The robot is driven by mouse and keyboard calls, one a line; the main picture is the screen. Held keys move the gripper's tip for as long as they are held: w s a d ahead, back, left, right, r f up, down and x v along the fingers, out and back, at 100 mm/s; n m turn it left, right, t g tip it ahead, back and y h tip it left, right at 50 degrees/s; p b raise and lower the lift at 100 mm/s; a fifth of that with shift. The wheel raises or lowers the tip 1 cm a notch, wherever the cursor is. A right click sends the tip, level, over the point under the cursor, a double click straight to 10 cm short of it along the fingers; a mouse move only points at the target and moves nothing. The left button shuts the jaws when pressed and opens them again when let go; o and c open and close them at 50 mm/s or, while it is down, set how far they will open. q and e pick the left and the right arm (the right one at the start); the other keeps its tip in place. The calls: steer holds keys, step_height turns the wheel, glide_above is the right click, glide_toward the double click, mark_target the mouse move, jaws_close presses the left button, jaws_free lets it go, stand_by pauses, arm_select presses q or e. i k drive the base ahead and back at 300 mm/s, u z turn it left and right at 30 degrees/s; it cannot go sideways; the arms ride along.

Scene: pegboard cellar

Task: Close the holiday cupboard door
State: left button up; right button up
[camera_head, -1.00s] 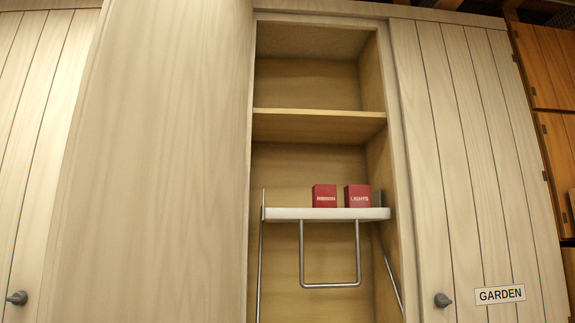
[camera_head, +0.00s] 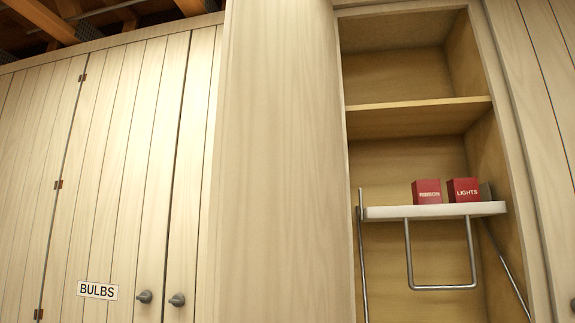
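The open cupboard (camera_head: 405,120) stands right of centre, with two red boxes inside. One box is marked LIGHTS (camera_head: 463,190); the lettering on the other red box (camera_head: 427,192) is too small to read surely. Both sit on a white pull-down shelf (camera_head: 435,211) with a metal handle. A wide plain wooden panel (camera_head: 275,160) stands at the cupboard's left side, seemingly its open door; its knob and any label are not in view. Neither of my grippers is in view.
Closed plank doors fill the left, with a BULBS label (camera_head: 97,290) and two dark knobs, a left knob (camera_head: 144,297) and a right knob (camera_head: 177,300). Another plank door (camera_head: 545,90) is at the right edge. Ceiling beams (camera_head: 45,18) show at top left.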

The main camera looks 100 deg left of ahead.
mark_target(278, 253)
steer(key=k, duration=1.3)
steer(key=u, duration=1.95)
